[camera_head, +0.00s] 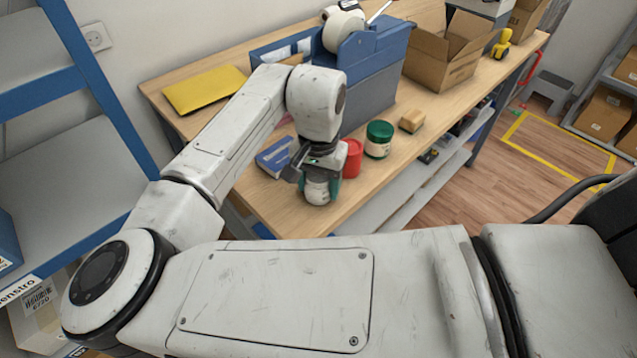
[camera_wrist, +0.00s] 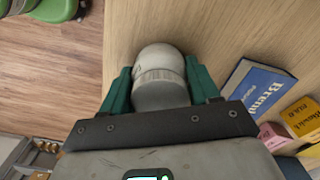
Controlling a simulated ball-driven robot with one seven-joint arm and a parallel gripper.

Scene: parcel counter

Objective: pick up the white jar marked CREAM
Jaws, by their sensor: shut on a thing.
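The white jar (camera_head: 317,193) stands near the front edge of the wooden counter in the head view. In the wrist view the white jar (camera_wrist: 160,62) shows its ribbed lid and rounded body; no CREAM marking can be read. My gripper (camera_head: 320,180) is shut on the jar, and in the wrist view its teal fingers (camera_wrist: 160,92) press on both sides of it. The jar appears to be at counter level; I cannot tell whether it is lifted. My gripper hides part of it.
A red container (camera_head: 352,158), a green-lidded jar (camera_head: 377,140) and a tan block (camera_head: 412,121) stand to the right. A blue box (camera_head: 274,157) lies to the left, and it also shows in the wrist view (camera_wrist: 262,88). A cardboard box (camera_head: 440,62) stands farther back.

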